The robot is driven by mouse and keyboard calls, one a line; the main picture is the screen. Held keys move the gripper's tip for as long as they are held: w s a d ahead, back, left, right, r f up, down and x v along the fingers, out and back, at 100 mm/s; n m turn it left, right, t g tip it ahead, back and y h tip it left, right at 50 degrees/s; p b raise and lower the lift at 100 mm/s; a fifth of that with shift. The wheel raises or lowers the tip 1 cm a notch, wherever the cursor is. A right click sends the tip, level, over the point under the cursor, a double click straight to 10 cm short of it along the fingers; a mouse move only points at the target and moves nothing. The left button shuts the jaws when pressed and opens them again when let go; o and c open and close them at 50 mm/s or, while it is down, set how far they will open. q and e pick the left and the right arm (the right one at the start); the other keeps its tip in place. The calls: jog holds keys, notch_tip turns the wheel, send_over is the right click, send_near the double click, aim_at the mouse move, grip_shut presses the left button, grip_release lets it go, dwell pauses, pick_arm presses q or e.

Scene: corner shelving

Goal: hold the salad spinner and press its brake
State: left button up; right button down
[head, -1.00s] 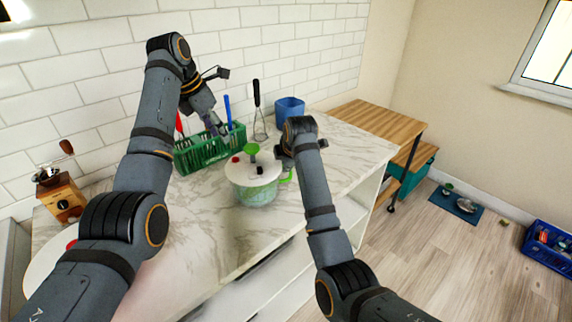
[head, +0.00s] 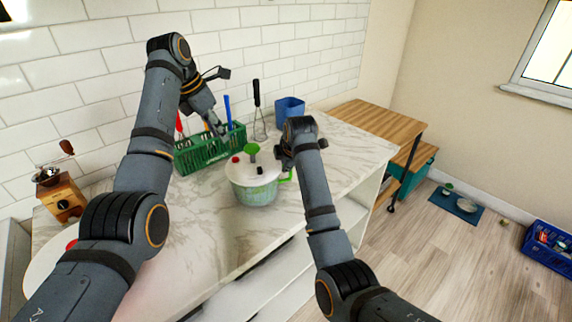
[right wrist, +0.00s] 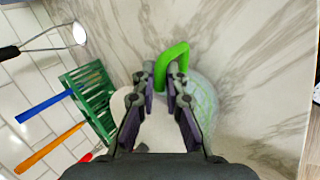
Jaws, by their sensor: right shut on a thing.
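The salad spinner (head: 258,190) stands upright on the marble counter, with a pale green bowl and a white lid. On the lid are a green knob (head: 252,149), a red button (head: 236,159) and a small black part (head: 260,170). A green loop handle (right wrist: 175,58) sticks out from the bowl. My right gripper (right wrist: 165,75) is shut on this handle; in the head view its fingers are mostly hidden behind my arm. My left gripper (head: 216,127) is over the green basket, behind and left of the spinner and apart from it; its finger opening is unclear.
The green basket (head: 205,153) holds several utensils. A whisk (head: 258,110) and a blue container (head: 290,109) stand behind the spinner. A coffee grinder (head: 62,190) is at the far left. The counter in front of the spinner is clear up to its front edge.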

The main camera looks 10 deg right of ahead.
aim_at(234, 159)
pick_arm(q)
jog(key=shift+d+m, duration=0.1)
jog(key=shift+m, duration=0.7)
jog(key=shift+c, duration=1.2)
jog(key=shift+w+d+m, duration=0.15)
jog(key=shift+m, duration=0.95)
grip_shut()
jog(key=shift+w+d+f+m+t, duration=0.4)
jog(key=shift+f+m, duration=0.75)
jog(key=shift+m, duration=3.3)
jog(key=shift+w+d+f+m+t, duration=0.35)
jog(key=shift+f+m, duration=0.75)
jog(key=shift+m, duration=3.3)
jog(key=shift+w+d+f+m+t, duration=0.15)
jog(key=shift+d+f+m+t, duration=0.7)
jog(key=shift+m, duration=3.6)
jog(key=shift+a+f+g, duration=0.3)
jog(key=shift+a+f, duration=0.05)
jog(key=shift+a, duration=0.05)
